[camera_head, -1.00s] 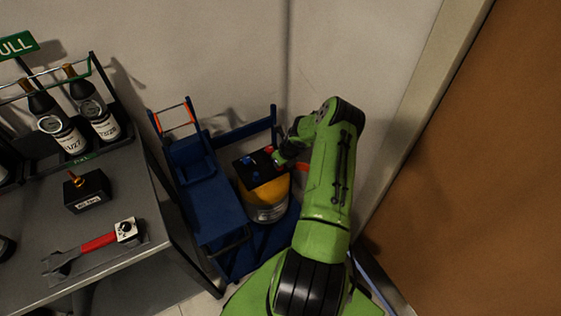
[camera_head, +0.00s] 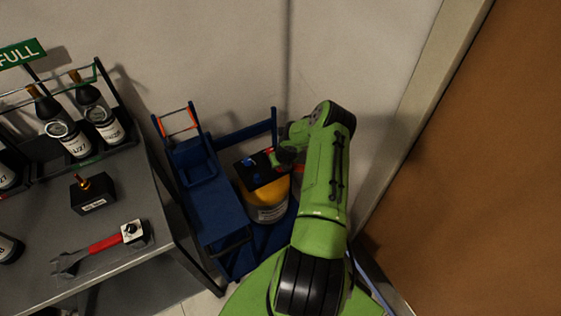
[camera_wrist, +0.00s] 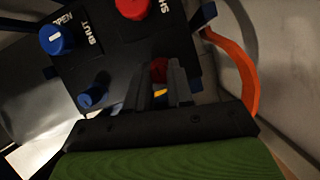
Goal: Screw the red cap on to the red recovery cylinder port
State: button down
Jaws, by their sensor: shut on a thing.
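The recovery cylinder (camera_head: 270,195) has a yellow upper body and a black top plate (camera_wrist: 112,62). On the plate in the wrist view are a blue knob (camera_wrist: 58,38), a red knob (camera_wrist: 132,8) and a smaller blue fitting (camera_wrist: 93,97). My gripper (camera_wrist: 161,82) is at the plate's edge, its fingers shut on the red cap (camera_wrist: 158,70). Only a small red part shows between the fingers. The red port is hidden behind the cap and fingers, so I cannot tell whether the cap touches it. In the head view my arm covers the cylinder's right side.
A blue cart (camera_head: 215,210) holds the cylinder close to the wall. An orange curved handle (camera_wrist: 238,65) stands just right of my gripper in the wrist view. A grey bench (camera_head: 165,225) with a red-handled wrench (camera_head: 105,243), a black block (camera_head: 92,193) and bottles is at left.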

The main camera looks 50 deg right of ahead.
jog(key=shift+s+d+m+h+p, duration=0.15)
jog(key=shift+m+h+p, duration=0.3)
jog(key=shift+m, duration=0.45)
jog(key=m+g+h+p, duration=0.1)
jog(key=m+p, duration=0.1)
jog(key=m, duration=0.1)
jog(key=shift+d+r+m+p, duration=0.1)
jog(key=shift+r+m+p, duration=0.05)
jog(key=shift+m+p, duration=0.25)
jog(key=shift+m+g+p, duration=0.3)
jog(key=shift+p, duration=0.1)
jog(key=shift+m+p, duration=0.4)
jog(key=shift+p, duration=0.15)
jog(key=shift+m+g+h+p, duration=0.25)
jog(key=shift+m+g+p, duration=0.25)
jog(key=shift+m+p, duration=0.75)
